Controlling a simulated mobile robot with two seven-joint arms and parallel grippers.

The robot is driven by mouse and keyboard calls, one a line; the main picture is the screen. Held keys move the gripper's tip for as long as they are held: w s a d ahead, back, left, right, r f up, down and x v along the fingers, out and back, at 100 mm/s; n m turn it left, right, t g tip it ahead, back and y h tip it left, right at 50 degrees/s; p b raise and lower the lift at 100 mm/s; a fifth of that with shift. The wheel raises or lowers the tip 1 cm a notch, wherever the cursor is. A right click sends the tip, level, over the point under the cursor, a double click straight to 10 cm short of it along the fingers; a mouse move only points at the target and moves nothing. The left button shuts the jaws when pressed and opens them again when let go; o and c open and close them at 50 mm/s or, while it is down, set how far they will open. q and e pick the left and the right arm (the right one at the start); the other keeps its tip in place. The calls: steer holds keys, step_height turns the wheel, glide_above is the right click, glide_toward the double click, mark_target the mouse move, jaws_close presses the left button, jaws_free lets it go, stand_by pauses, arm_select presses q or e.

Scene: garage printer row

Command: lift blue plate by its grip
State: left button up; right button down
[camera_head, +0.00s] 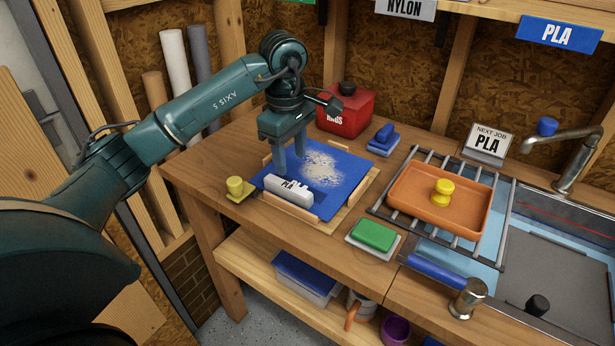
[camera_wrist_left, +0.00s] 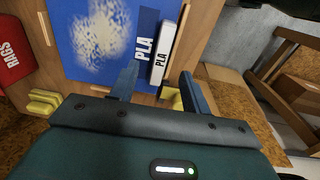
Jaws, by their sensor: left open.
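The blue plate (camera_head: 332,200) lies flat in a wooden frame on the workbench, with a pale powdery patch on its top. Its white grip (camera_head: 290,191), marked PLA, runs along the plate's near-left edge. My left gripper (camera_head: 287,166) points down over the plate, its open fingers close to the grip. In the left wrist view, the blue plate (camera_wrist_left: 70,50) fills the upper left. The white grip (camera_wrist_left: 170,40) shows beyond the gap between the open fingers of my left gripper (camera_wrist_left: 160,80). I cannot tell whether they touch it. My right gripper is not in view.
A yellow knobbed block (camera_head: 236,189) stands left of the plate. A red RAGS box (camera_head: 345,112) and a blue-handled brush (camera_head: 384,138) are behind it. A green sponge (camera_head: 373,235) and an orange tray (camera_head: 420,200) on a rack are to the right.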

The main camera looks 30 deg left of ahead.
mark_target(295, 189)
arm_select(q)
step_height(295, 189, down, 3)
steer(key=shift+r, duration=0.15)
steer(key=f, duration=0.2)
steer(key=d+f+p, duration=0.1)
steer(key=f, duration=0.1)
steer(key=shift+s+f, duration=0.1)
steer(key=shift+f, duration=0.5)
steer(key=shift+a, duration=0.1)
jaws_close()
